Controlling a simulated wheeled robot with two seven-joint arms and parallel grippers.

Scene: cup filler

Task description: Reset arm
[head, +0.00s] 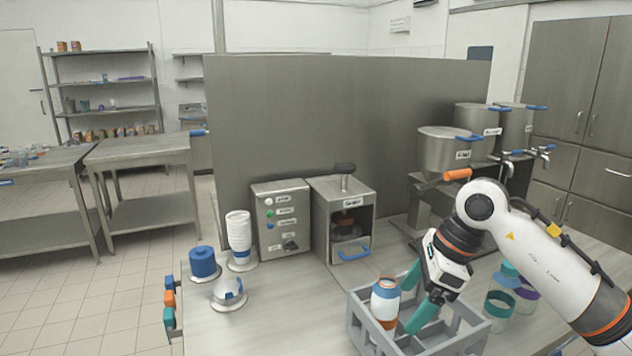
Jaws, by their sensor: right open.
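My right arm comes in from the right edge. My right gripper (410,305), with teal fingers, points down and left over the grey crate (361,321). Its fingers are apart, and nothing shows between them. A white and blue bottle with orange bands (385,305) stands upright in the crate, just left of the fingers. I cannot tell whether a finger touches it. My left gripper is not in view.
Clear jars with teal and purple bands (500,302) stand right of the crate, partly behind my arm. A control box (281,218), a press machine (342,215), stacked white cups (239,235) and a blue roll (203,262) stand further back. Metal pots with taps (450,150) are behind my arm.

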